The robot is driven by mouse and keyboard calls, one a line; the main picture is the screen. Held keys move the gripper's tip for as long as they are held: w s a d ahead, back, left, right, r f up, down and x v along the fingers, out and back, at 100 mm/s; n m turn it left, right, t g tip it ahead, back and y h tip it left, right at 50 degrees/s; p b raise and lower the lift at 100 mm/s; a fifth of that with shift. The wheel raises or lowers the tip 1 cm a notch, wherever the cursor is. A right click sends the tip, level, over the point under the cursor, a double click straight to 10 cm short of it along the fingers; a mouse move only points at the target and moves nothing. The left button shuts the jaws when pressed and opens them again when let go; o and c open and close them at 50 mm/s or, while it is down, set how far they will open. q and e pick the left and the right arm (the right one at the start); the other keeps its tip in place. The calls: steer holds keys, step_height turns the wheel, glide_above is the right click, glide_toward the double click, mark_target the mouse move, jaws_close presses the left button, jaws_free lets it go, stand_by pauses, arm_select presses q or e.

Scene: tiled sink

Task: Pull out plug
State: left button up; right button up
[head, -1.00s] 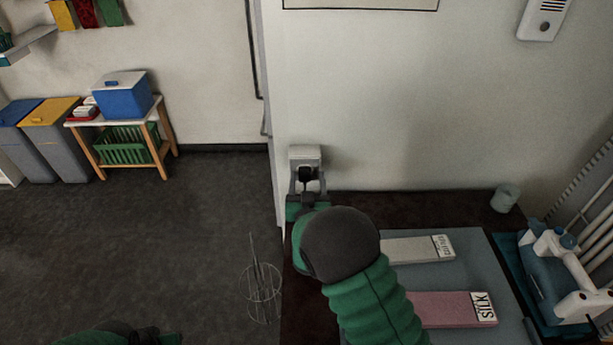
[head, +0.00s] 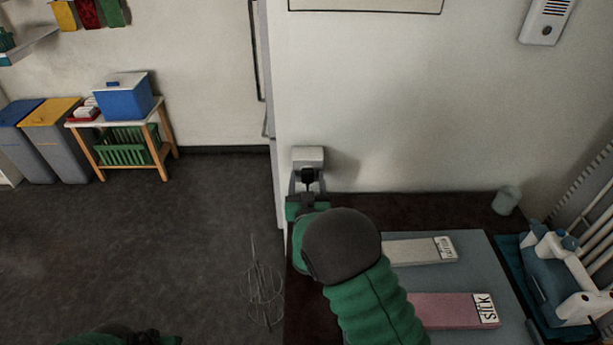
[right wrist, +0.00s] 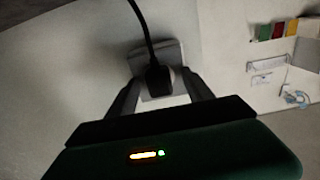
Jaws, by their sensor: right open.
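The black plug (head: 308,174) sits at the pale wall socket (head: 308,155), above the back left corner of the dark counter. In the right wrist view the plug (right wrist: 158,78) stands in front of the socket (right wrist: 150,56), with its black cord running up out of the picture. My right gripper (head: 308,181) is open, with one finger on each side of the plug. In the right wrist view its fingers (right wrist: 160,84) show gaps to the plug. A green and black part of my left arm shows at the bottom left of the head view; its gripper is not visible.
A wire whisk-like object (head: 264,290) shows left of the counter.

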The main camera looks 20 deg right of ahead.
steer(key=shift+d, duration=0.2)
stand_by(0.3)
jaws_close()
stand_by(0.3)
steer(key=v, duration=0.6)
stand_by(1.0)
